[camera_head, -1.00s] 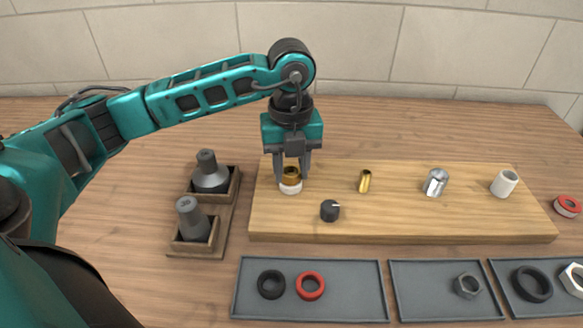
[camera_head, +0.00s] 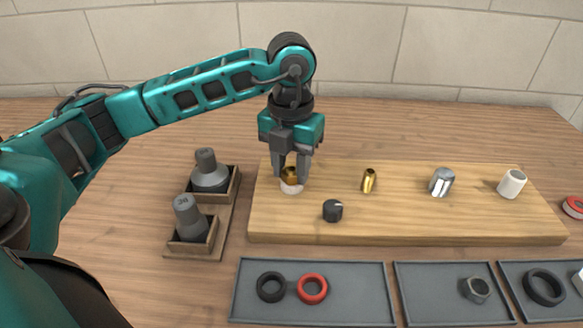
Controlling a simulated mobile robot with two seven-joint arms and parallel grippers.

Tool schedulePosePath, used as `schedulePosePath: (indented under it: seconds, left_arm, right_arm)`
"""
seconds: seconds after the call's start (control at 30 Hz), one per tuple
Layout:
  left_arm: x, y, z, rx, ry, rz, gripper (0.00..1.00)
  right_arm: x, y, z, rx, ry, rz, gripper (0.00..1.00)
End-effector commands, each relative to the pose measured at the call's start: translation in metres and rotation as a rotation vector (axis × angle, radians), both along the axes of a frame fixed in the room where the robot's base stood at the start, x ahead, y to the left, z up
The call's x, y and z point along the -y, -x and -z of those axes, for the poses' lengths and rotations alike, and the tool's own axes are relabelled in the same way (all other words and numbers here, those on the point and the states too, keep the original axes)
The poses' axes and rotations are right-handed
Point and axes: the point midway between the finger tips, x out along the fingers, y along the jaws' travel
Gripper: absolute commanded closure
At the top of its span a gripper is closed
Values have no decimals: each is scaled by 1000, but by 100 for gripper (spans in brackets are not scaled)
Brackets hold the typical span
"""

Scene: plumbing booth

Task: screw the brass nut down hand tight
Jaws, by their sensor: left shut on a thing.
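The brass nut (camera_head: 290,175) sits at the top of a white fitting (camera_head: 291,188) at the left end of the wooden board (camera_head: 420,226). My left gripper (camera_head: 291,178) points down from above and is shut on the brass nut, one finger on each side. The fingers hide part of the nut, and I cannot see the thread beneath it. My right gripper does not show in the head view.
A black knob (camera_head: 332,210), a brass stub (camera_head: 369,180), a chrome fitting (camera_head: 442,181) and a white pipe (camera_head: 512,184) stand on the board. Grey trays (camera_head: 345,312) with rings and nuts lie in front. A wooden holder (camera_head: 228,216) with two grey cones stands left.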

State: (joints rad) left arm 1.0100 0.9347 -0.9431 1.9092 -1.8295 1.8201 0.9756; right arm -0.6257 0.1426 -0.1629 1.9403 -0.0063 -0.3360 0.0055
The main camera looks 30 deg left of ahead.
Motion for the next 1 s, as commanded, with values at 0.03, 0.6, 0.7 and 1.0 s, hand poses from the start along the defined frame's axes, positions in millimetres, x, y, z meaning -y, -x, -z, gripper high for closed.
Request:
schedulePosePath:
  seconds: [0.03, 0.6, 0.7, 1.0]
  left_arm:
    - [0, 0, 1, 1, 0, 26, 93]
    - [0, 0, 0, 0, -1, 67, 40]
    - [0, 0, 0, 0, -1, 66, 33]
    - [0, 0, 0, 0, -1, 66, 18]
  right_arm:
    - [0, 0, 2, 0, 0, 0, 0]
    - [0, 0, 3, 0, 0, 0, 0]
    - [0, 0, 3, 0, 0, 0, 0]
    - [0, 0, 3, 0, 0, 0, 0]
